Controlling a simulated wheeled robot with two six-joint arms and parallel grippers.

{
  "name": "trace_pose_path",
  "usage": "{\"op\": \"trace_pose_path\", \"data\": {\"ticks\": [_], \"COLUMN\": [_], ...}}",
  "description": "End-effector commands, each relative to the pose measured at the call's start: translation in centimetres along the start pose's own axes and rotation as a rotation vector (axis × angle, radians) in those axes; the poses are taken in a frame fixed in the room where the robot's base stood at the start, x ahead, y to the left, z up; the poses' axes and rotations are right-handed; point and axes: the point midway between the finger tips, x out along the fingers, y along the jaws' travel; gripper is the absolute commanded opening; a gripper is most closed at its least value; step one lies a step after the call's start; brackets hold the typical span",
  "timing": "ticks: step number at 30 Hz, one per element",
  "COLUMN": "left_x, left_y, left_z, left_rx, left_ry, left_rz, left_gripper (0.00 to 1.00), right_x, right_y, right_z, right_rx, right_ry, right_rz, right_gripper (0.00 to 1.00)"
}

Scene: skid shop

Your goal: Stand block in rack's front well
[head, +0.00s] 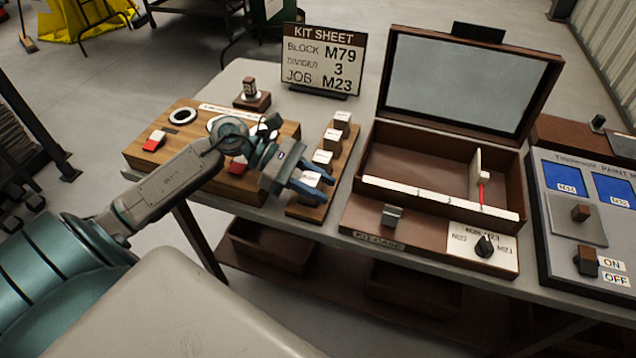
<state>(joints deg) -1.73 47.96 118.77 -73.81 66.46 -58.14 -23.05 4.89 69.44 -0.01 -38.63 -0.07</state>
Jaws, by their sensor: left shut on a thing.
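My left gripper (309,187) reaches in from the left with its blue fingers over the front end of the narrow wooden rack (346,155). It is shut on a white-topped block (312,178), partly hidden by the fingers. I cannot tell whether this block is fully seated in the front well or still held above it. Several more white-topped brown blocks stand in the rack behind it, such as the rearmost block (342,119). My right gripper is out of view.
A kit sheet sign (324,62) reads block M79, divider 3, job M23. A wooden board (140,150) with a red-and-white piece (154,141) lies left. An open brown kit case (410,165) stands right of the rack, beside a control panel (560,190). A small stamp-like object (251,95) stands behind.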

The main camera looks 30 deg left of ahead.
Motion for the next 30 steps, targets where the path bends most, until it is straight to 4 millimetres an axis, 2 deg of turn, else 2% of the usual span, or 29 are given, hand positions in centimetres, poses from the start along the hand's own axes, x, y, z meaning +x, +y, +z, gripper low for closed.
{"op": "trace_pose_path", "data": {"ticks": [19,20,23,24,30], "left_x": [0.35,0.34,0.32,0.32,0.33], "left_y": [0.0,0.0,0.0,0.0,0.0], "left_z": [-0.82,-0.79,-0.74,-0.75,-0.8], "left_rx": [0.001,0.001,0.001,0.001,0.0], "left_ry": [-0.001,-0.001,0.0,0.0,0.0], "left_rz": [0.0,0.0,0.0,0.0,0.0], "left_gripper": [0.04,0.34,0.54,0.58,0.6], "right_x": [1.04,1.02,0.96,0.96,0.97], "right_y": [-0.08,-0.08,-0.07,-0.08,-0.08], "right_z": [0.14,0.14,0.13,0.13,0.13], "right_rx": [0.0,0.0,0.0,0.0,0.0], "right_ry": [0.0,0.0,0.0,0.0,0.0], "right_rz": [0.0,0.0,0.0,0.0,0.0], "right_gripper": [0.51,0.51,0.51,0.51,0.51]}}
